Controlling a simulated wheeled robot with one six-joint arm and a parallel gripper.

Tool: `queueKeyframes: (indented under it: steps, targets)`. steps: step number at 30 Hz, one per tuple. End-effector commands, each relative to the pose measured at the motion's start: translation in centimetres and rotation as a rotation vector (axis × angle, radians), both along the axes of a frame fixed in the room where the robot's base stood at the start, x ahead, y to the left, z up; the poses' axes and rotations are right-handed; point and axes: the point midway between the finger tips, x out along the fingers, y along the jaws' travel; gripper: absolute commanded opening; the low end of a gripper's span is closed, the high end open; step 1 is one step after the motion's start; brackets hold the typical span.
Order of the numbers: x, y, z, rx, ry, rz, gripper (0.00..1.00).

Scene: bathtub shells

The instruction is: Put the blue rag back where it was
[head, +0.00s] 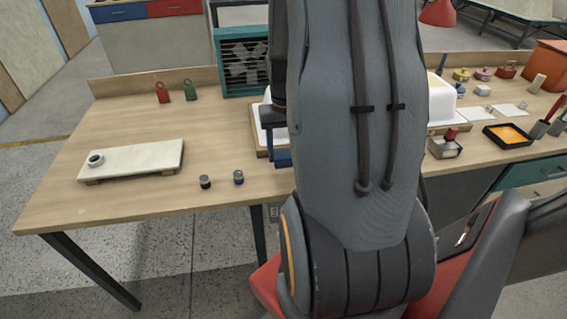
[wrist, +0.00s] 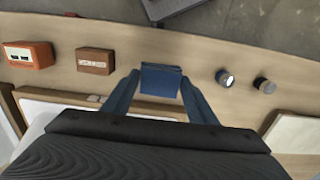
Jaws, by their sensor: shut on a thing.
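The blue rag (wrist: 161,80) shows in the wrist view as a small folded blue block between the two blue fingers of my gripper (wrist: 160,88). My gripper is shut on it. In the head view my arm hides most of the gripper (head: 276,137); a bit of blue (head: 282,158) shows at its lower end, above or at the table's front part. I cannot tell whether the rag touches the table.
A white tub shell (head: 442,97) stands on the wooden table (head: 130,120), mostly behind my arm. Two small dark cylinders (head: 205,182) (head: 238,177) stand left of the gripper. A pale slab (head: 140,158) lies farther left. A teal fan (head: 243,62) stands behind. Brown (wrist: 95,62) and orange (wrist: 28,55) boxes show in the wrist view.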

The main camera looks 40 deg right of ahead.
Motion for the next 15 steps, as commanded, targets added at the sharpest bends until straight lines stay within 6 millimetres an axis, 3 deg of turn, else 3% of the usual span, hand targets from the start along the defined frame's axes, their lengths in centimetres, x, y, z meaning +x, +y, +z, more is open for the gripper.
queueKeyframes:
  steps: [15]
  targets:
    - [0.1,0.2,-4.7,0.000,0.000,0.005,0.28]
